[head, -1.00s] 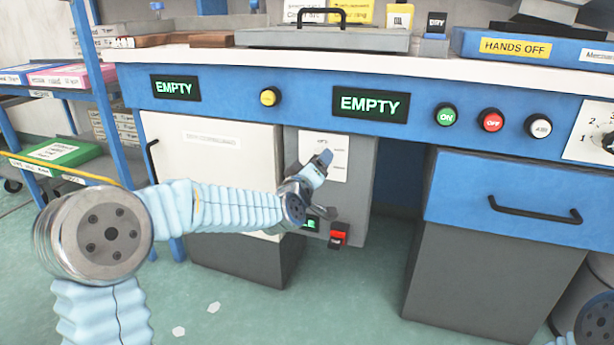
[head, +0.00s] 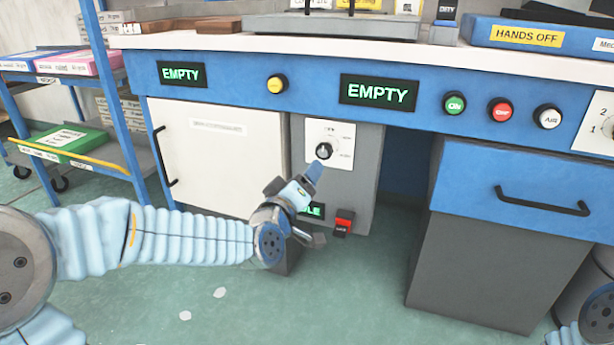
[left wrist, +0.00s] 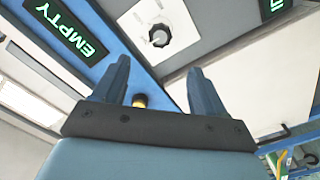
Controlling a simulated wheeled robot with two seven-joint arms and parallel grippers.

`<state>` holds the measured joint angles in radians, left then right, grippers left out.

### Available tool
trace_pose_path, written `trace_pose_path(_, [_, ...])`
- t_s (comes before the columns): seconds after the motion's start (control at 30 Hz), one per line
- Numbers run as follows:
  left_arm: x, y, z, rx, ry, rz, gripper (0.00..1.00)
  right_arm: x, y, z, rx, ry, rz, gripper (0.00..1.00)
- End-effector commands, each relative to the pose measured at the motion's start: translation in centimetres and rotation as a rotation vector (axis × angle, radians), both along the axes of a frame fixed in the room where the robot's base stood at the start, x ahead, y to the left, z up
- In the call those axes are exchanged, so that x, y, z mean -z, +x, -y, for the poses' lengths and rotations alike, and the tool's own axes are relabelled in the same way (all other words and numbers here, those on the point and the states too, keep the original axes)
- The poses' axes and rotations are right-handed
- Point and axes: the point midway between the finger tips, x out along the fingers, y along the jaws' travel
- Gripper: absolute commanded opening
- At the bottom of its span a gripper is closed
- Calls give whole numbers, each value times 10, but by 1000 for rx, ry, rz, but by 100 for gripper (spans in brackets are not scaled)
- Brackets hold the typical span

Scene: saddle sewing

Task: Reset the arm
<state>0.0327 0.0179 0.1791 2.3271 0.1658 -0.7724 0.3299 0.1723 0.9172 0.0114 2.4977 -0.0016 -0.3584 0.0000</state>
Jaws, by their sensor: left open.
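My left arm (head: 150,240) comes in from the left, and its gripper (head: 312,172) points up and right in front of the grey control box (head: 360,190). The gripper looks just below the black knob (head: 324,151) on its white plate. In the left wrist view, the two blue fingers of the gripper (left wrist: 160,78) stand apart with nothing between them. The knob (left wrist: 160,36) shows beyond the fingertips there, apart from them. My right gripper is not in view; only part of what looks like my right arm (head: 592,325) shows at the lower right corner.
A red switch (head: 343,222) sits low on the grey box, close to my left wrist. The blue bench front carries EMPTY displays (head: 379,93), a yellow button (head: 276,84) and several round buttons. A drawer (head: 515,195) is at the right. Open floor lies below.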

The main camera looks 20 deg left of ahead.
Motion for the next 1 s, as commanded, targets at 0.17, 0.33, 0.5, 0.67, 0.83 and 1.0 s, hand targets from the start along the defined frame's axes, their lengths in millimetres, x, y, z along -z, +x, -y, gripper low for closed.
trace_pose_path(0.17, [6,1,1,3,3,-13,71,0,0,0,0,0,0,43])
trace_pose_path(0.33, [78,8,11,49,51,-177,71,0,0,0,0,0,0,43])
trace_pose_path(0.5, [220,-12,32,172,140,-505,71,0,0,0,0,0,0,43])
trace_pose_path(0.67, [342,-69,52,324,207,-811,71,0,0,0,0,0,0,43])
trace_pose_path(0.83, [426,-145,68,486,242,-1068,71,0,0,0,0,0,0,43])
trace_pose_path(1.0, [479,-223,81,643,254,-1274,71,0,0,0,0,0,0,43])
